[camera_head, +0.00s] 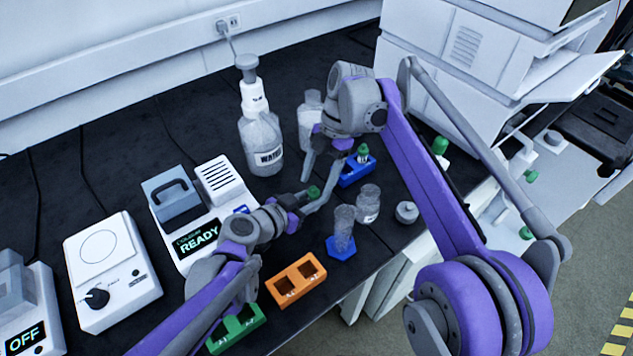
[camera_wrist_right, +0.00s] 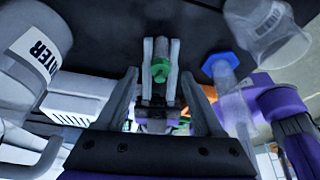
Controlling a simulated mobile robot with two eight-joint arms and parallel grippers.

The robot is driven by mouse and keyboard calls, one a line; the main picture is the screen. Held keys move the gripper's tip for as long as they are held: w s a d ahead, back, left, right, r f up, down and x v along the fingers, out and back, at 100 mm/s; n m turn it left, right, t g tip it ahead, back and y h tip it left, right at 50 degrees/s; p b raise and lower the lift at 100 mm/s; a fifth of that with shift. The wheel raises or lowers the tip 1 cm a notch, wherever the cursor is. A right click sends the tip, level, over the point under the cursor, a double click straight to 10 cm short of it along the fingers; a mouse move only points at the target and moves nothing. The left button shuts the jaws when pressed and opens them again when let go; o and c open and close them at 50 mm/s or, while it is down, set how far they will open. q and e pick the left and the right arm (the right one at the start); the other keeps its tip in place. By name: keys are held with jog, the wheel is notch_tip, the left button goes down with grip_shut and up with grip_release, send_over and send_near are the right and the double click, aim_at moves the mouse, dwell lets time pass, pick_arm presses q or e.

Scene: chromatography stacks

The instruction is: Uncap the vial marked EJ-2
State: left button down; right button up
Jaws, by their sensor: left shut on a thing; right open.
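A green-capped vial (camera_head: 313,192) is in my left gripper (camera_head: 304,197), which is shut on it above the bench; its marking cannot be read. The green cap (camera_wrist_right: 160,69) also shows in the right wrist view between the pale left fingers. My right gripper (camera_head: 325,184) is open, its fingers reaching down on either side of the cap. In the right wrist view, the right fingers (camera_wrist_right: 163,103) are spread wide, apart from the cap. Another green-capped vial (camera_head: 363,152) stands in the blue rack (camera_head: 350,180), behind the right gripper.
An orange rack (camera_head: 296,281) and a green rack (camera_head: 238,328) lie near the front. A cylinder on a blue hexagonal base (camera_head: 341,249), a beaker (camera_head: 369,203) and a grey round item (camera_head: 406,211) stand right. A water bottle (camera_head: 260,135) and the READY device (camera_head: 197,237) stand left.

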jog(key=shift+s+a+f, duration=0.15)
jog(key=shift+s+f, duration=0.05)
jog(key=shift+f, duration=0.45)
grip_shut()
jog(key=shift+r, duration=0.25)
dwell(0.6)
jog(key=shift+r, duration=0.9)
jog(key=shift+r, duration=2.05)
pick_arm(q)
jog(key=c, duration=0.6)
grip_release()
